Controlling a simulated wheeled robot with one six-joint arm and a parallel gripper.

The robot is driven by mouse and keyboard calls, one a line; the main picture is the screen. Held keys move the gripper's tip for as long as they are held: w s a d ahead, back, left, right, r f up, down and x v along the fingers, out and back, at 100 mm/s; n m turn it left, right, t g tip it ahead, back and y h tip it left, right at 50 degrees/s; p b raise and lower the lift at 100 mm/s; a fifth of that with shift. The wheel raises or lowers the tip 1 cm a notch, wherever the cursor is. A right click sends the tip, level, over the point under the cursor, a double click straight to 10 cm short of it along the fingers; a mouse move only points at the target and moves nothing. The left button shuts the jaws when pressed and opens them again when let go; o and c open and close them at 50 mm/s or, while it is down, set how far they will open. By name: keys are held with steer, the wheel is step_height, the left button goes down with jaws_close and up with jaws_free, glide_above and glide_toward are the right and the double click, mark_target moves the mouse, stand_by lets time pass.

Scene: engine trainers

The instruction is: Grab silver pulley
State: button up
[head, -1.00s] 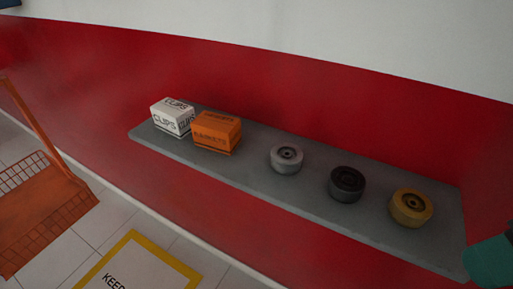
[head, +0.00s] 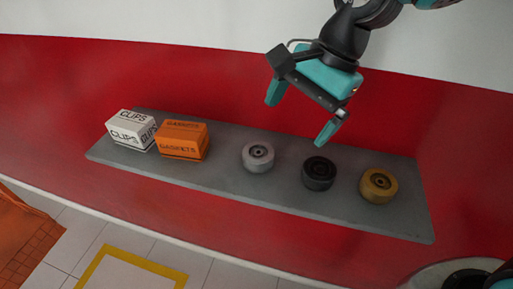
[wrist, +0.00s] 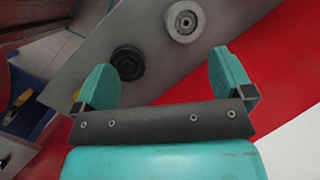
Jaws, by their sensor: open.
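The silver pulley (head: 258,156) sits on the grey shelf (head: 225,181), between the orange gaskets box and the black pulley. It also shows in the wrist view (wrist: 184,21), beyond the fingertips and near the right finger. My gripper (head: 302,119) is open and empty, with teal fingers spread apart. In the head view it appears above and to the right of the silver pulley, apart from it. In the wrist view the gripper (wrist: 160,72) has the black pulley (wrist: 127,62) near its left finger.
The black pulley (head: 319,173) and a gold pulley (head: 378,185) sit to the right along the shelf. An orange gaskets box (head: 182,140) and a white clips box (head: 131,130) stand at its left. A red wall (head: 50,90) rises behind. An orange basket (head: 22,240) is at lower left.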

steer(key=w+a+m, duration=0.2)
steer(key=w+m, duration=0.2)
steer(key=m, duration=0.2)
steer(key=p, duration=0.3)
glide_above(258, 151)
steer(key=d, duration=0.2)
steer(key=shift+m, duration=0.4)
steer(key=f, duration=0.7)
steer(key=shift+a, duration=0.25)
steer(key=shift+d+p+x, duration=0.15)
steer(key=shift+p+x, duration=0.3)
steer(key=shift+x, duration=0.95)
steer(key=shift+d+p+x, duration=0.15)
steer(key=shift+p+x, duration=0.3)
steer(key=shift+x, duration=1)
steer(key=c, duration=1.3)
